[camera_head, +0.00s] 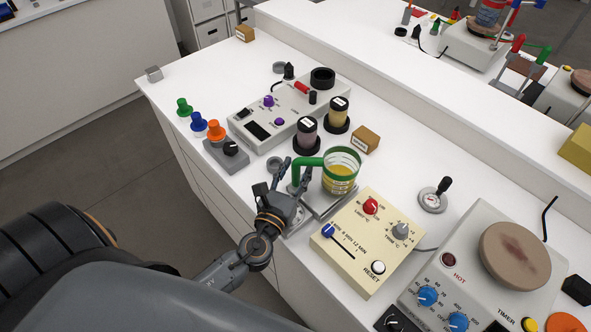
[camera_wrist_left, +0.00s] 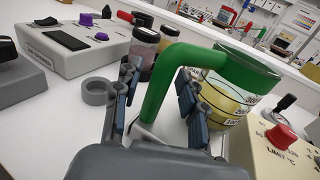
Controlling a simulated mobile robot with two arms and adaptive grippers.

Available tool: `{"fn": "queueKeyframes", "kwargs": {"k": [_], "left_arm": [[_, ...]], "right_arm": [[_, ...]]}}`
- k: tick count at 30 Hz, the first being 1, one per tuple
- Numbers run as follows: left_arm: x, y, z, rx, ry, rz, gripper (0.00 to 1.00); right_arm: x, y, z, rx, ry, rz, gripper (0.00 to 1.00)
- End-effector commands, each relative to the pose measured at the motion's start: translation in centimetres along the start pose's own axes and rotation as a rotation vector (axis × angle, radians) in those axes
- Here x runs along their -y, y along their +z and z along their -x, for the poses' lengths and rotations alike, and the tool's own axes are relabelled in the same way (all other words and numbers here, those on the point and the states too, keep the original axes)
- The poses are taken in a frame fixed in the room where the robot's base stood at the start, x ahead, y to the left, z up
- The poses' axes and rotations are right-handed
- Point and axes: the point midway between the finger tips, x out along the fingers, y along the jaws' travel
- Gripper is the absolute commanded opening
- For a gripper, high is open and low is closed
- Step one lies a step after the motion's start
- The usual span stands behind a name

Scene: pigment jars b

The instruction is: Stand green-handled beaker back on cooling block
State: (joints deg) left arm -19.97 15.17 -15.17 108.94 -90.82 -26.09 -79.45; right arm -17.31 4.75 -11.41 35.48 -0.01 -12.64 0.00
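The green-handled beaker (camera_head: 341,180) is clear glass with a green rim band and yellow contents. It stands upright near the middle of the bench and also shows in the left wrist view (camera_wrist_left: 225,98). A low grey metal plate (camera_head: 322,209) shows at its base; I cannot tell whether this is the cooling block or whether the beaker touches it. My left gripper (camera_head: 293,176) is at the green handle (camera_wrist_left: 158,92), its fingers on either side of the handle's upright part. A small gap shows beside the handle, so the fingers look open around it. My right gripper is out of view.
A cream control box (camera_head: 348,270) with knobs stands close right of the beaker. Two lidded jars (camera_head: 307,137) and a small cardboard box (camera_head: 366,139) stand behind it. A grey ring (camera_wrist_left: 97,91) lies left of the gripper. A hot plate (camera_head: 470,290) is farther right.

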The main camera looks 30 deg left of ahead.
Motion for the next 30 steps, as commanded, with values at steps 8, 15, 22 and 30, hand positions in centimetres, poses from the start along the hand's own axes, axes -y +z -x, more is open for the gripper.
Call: {"fn": "queueKeyframes", "kwargs": {"k": [8, 15, 22, 30], "left_arm": [[0.0, 0.4, 0.1, 0.0, 0.0, 0.0, 0.41], [0.0, -0.3, 4.1, -0.003, -0.001, 0.0, 0.41], [0.0, -0.3, 8.8, -0.002, -0.001, 0.0, 0.41], [0.0, 0.1, 11.7, 0.001, 0.0, 0.0, 0.41]], "right_arm": [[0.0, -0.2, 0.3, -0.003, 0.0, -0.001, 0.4], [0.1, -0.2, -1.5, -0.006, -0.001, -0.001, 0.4], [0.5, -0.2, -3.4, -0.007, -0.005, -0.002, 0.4], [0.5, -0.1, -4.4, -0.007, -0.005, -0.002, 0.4]]}}
